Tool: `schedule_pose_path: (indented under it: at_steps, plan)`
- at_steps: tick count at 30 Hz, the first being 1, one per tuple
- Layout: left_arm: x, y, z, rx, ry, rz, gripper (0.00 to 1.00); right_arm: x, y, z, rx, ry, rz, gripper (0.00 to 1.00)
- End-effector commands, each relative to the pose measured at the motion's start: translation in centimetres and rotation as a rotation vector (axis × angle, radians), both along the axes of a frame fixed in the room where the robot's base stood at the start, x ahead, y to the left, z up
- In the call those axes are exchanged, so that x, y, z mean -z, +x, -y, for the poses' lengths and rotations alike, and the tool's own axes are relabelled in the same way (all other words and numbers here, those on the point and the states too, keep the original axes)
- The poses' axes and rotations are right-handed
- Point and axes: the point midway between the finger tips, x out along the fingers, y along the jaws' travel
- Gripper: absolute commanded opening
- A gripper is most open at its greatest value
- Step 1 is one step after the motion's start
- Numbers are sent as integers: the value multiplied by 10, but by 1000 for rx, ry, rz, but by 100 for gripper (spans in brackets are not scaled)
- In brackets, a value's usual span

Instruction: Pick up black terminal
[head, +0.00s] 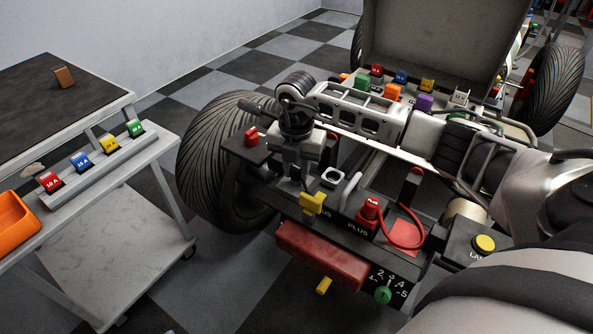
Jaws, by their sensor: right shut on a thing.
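My right arm reaches in from the right, across the front of the quad. Its right gripper (303,168) points down over the left part of the black front deck (275,187), behind a yellow part. It is shut on the black terminal, which is mostly hidden by the fingers and the dark gripper body. The MINUS label beside it is partly covered. A light round post (332,177) and a grey loop stand just right of the fingers. The red terminal (370,207), marked PLUS, sits farther right with a red cable. My left gripper is not in view.
A cart (150,150) at left carries several coloured fuses and an orange bin (14,220). A red block (322,254), a yellow knob and a green knob (383,294) are at the quad's front. A big tyre (215,160) stands left of the gripper. Checkered floor is free between.

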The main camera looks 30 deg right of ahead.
Motion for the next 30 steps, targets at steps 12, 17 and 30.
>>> schedule_pose_path:
  at_steps: [12, 17, 30]
  plan:
    - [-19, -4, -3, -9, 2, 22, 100, -53, -15, -3, -3, -1, 4, 1]
    - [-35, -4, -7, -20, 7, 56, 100, -92, -47, -11, -4, -1, 6, 1]
    - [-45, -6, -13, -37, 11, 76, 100, -127, -128, -32, -1, 0, 1, 1]
